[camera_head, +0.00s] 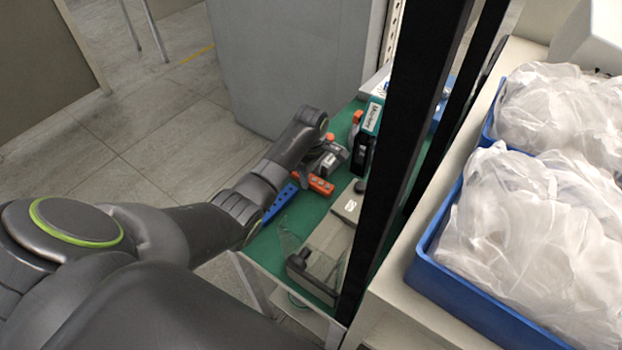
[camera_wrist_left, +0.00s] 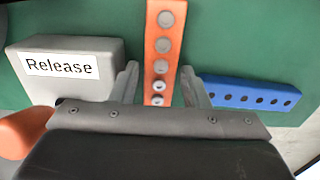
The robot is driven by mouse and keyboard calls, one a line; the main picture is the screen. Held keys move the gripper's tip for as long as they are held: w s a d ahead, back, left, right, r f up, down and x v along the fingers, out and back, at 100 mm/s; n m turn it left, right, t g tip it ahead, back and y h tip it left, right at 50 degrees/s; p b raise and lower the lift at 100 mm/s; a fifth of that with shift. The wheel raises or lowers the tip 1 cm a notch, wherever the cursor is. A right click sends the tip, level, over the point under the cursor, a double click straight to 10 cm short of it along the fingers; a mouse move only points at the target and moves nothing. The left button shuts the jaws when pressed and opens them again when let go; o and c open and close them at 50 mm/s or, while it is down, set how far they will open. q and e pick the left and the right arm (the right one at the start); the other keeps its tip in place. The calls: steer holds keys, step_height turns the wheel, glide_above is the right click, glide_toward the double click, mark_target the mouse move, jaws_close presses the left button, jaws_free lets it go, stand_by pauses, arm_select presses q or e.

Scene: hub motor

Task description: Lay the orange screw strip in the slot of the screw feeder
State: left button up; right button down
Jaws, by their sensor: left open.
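The orange screw strip (camera_head: 320,184) lies on the green table top, with a row of round screw heads along it in the left wrist view (camera_wrist_left: 162,45). My left gripper (camera_head: 325,170) is over the strip. In the left wrist view its open fingers (camera_wrist_left: 160,82) stand on either side of the strip, with gaps visible. A grey block labelled "Release" (camera_wrist_left: 85,85) stands beside the strip; it seems to be the grey box (camera_head: 348,203) in the head view. I cannot tell whether it is the screw feeder, and no slot shows. My right gripper is not in view.
A blue strip with holes (camera_wrist_left: 240,97) lies beside the orange one. A teal and black case (camera_head: 370,130) stands behind. A clear-and-grey part (camera_head: 315,270) lies nearer. A black post (camera_head: 405,150) and blue bins (camera_head: 430,240) of white bags flank the table (camera_head: 275,245).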

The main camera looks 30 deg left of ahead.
mark_target(311, 177)
arm_select(q)
steer(key=c, duration=0.9)
steer(key=shift+r, duration=0.15)
step_height(311, 177, up, 8)
steer(key=shift+b, duration=0.6)
steer(key=f+b, duration=0.1)
steer(key=b, duration=0.2)
steer(key=shift+f+b, duration=0.35)
steer(key=shift+f, duration=0.05)
steer(key=shift+r, duration=0.1)
